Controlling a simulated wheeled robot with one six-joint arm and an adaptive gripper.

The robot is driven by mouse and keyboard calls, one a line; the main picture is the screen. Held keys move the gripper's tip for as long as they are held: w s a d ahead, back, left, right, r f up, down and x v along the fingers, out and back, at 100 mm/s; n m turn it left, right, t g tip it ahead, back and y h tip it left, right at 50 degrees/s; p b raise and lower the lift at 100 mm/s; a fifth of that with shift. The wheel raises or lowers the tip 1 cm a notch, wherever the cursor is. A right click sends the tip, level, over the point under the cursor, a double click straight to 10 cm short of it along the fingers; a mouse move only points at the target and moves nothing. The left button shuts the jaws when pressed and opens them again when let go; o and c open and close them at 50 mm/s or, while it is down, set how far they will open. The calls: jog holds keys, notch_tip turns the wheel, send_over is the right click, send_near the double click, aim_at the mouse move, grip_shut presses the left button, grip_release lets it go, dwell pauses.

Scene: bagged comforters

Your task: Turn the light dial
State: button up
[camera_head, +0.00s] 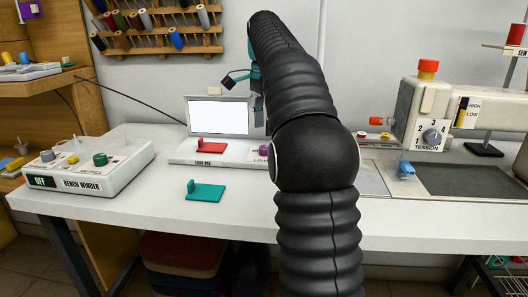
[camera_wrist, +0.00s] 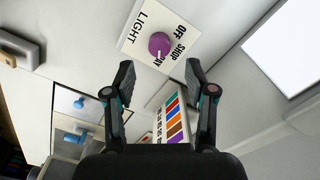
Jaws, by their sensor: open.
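The light dial (camera_wrist: 159,44) is a round purple knob on a white plate lettered LIGHT, OFF and SHOP, plus a third label partly covered by the knob. In the wrist view it lies just beyond my gripper (camera_wrist: 160,78), between the lines of the two fingers. The fingers are spread apart with nothing between them and appear clear of the knob. In the head view the purple knob (camera_head: 264,151) shows beside my arm, on the base with the bright panel. Most of my gripper is hidden there behind my arm.
The light box (camera_head: 177,159) with its lit screen (camera_head: 218,116) stands on the white table (camera_head: 150,190). A bench winder (camera_head: 82,167) reading OFF is at left, a sewing machine (camera_head: 430,115) at right. A red piece (camera_head: 211,147) and a green piece (camera_head: 206,191) lie left of my arm.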

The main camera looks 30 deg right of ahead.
notch_tip(320, 180, down, 6)
jog(key=shift+f+b, duration=0.1)
jog(key=shift+b, duration=0.7)
